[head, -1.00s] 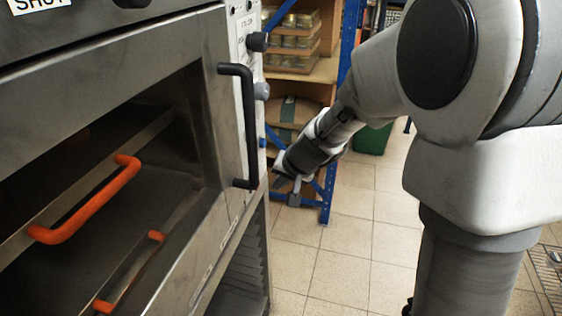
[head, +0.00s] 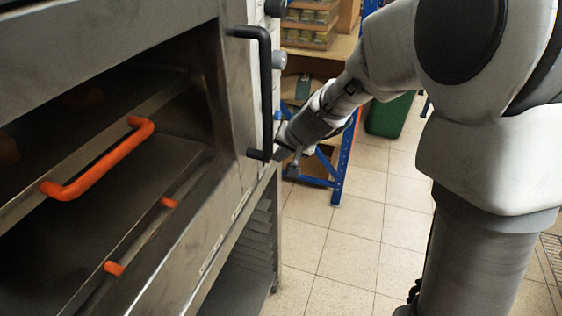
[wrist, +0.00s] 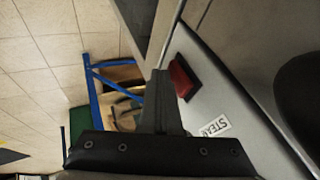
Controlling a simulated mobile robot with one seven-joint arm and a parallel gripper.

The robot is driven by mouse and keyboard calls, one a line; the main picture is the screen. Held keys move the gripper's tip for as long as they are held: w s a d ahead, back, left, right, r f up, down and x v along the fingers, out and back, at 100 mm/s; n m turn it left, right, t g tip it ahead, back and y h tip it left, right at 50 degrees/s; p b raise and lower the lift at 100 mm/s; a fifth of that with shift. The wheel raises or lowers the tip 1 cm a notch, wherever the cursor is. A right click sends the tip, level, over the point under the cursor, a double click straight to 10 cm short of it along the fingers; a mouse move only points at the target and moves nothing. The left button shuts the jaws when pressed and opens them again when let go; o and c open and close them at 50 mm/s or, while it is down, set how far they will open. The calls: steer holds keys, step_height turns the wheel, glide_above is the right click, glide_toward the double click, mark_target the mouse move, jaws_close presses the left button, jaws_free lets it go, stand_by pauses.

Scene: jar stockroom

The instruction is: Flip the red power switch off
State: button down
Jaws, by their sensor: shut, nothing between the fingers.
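The red power switch (wrist: 184,78) sits on the light grey control panel (wrist: 222,98) in the wrist view. In the head view the switch is hidden. My gripper (wrist: 161,76) is shut and empty, its fingertips just left of the switch in the wrist view. I cannot tell whether they touch it. In the head view my gripper (head: 284,150) is beside the oven's front panel, right of the lower end of the black handle (head: 266,95).
The oven (head: 190,270) fills the left, with an orange-handled tray (head: 100,165) inside. A blue shelf rack (head: 343,165) and green bin (head: 388,115) stand behind. Tiled floor (head: 340,245) is clear.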

steer(key=shift+w+f+b, duration=0.1)
steer(key=shift+f+b, duration=0.25)
steer(key=shift+b, duration=0.15)
steer(key=shift+r+p, duration=0.35)
steer(key=shift+p, duration=0.15)
steer(key=shift+r, duration=0.1)
